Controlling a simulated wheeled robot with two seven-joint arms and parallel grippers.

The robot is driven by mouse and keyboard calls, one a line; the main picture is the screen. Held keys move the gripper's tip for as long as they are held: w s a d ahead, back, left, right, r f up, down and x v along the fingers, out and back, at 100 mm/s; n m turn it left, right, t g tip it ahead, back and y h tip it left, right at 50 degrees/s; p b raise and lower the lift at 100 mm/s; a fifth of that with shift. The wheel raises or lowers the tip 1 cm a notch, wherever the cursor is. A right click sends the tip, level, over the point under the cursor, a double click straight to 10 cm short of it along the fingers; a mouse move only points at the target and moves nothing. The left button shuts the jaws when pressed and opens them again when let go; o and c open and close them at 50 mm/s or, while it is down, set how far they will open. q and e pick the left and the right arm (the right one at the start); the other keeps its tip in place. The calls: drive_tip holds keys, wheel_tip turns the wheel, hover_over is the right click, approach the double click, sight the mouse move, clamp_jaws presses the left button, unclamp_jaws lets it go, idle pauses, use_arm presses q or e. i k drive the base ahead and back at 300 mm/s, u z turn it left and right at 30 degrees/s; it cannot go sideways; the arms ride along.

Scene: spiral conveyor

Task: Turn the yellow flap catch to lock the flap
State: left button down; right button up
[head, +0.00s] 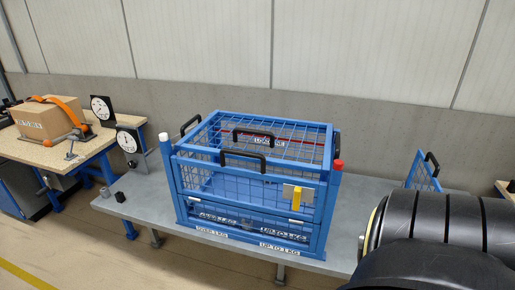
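A blue wire-mesh cage (181,190) stands on a grey table. The yellow flap catch (296,200) sits on a pale metal plate (308,195) at the right of the cage's front face. The catch stands upright, with its long side vertical. The front mesh flap (225,182) has a black handle (243,160) at its top edge and looks flush with the frame; I cannot tell whether the catch overlaps it. Neither of my grippers is in view.
The grey table (150,205) has bare room left of the cage. A white-capped post (164,137) and a red-capped post (338,164) stand at the cage's corners. A workbench (60,150) with a strapped carton (48,119) and dial gauges is at the left. A blue mesh panel (420,175) stands right.

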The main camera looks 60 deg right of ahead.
sight(297, 191)
drive_tip(key=z, duration=0.55)
drive_tip(key=i, duration=0.9)
drive_tip(key=z, duration=1.15)
drive_tip(key=i, duration=0.2)
drive_tip(key=z, duration=0.25)
